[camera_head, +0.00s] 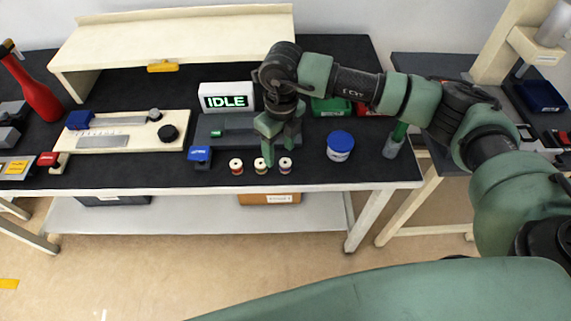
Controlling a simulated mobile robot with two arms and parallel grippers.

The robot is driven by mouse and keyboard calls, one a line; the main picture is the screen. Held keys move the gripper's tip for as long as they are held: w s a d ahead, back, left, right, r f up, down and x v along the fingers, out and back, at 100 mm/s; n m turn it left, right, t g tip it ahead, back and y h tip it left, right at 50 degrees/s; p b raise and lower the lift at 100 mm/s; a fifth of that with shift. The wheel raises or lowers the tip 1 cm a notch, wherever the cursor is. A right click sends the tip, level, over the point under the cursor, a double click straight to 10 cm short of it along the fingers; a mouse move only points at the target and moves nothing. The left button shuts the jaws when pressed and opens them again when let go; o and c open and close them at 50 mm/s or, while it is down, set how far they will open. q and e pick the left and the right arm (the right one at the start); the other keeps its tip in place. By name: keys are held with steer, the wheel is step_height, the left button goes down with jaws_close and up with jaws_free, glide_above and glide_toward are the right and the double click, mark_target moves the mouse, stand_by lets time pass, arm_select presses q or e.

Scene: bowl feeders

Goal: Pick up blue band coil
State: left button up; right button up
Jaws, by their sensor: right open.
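Three small coils stand in a row near the front edge of the black bench top. The left coil (236,167) has a red band and the middle coil (260,166) a yellowish one. The right coil (285,166) has a dark, bluish-purple band and looks like the blue band coil. My right gripper (279,153) points down just behind and above the right coil, with its fingers apart and nothing seen between them. One fingertip shows between the middle and right coils; I cannot tell whether it touches either. My left gripper is not in view.
A white tub with a blue lid (340,145) stands right of the coils. An IDLE display (226,97) and a grey fixture (215,133) stand behind. A cream measuring board (128,132) lies at left. Bench top between coils and tub is clear.

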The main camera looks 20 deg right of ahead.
mark_target(285, 162)
steer(key=shift+w+d+h, duration=0.2)
steer(key=shift+d+h, duration=0.1)
steer(key=shift+d, duration=0.35)
steer(key=f, duration=0.2)
steer(key=f+p, duration=0.1)
steer(key=f, duration=0.1)
steer(key=f+p, duration=0.1)
steer(key=f, duration=0.1)
steer(key=shift+w+d+f, duration=0.15)
steer(key=shift+w+d, duration=0.1)
steer(key=shift+w, duration=0.05)
steer(key=shift+f, duration=0.65)
jaws_close()
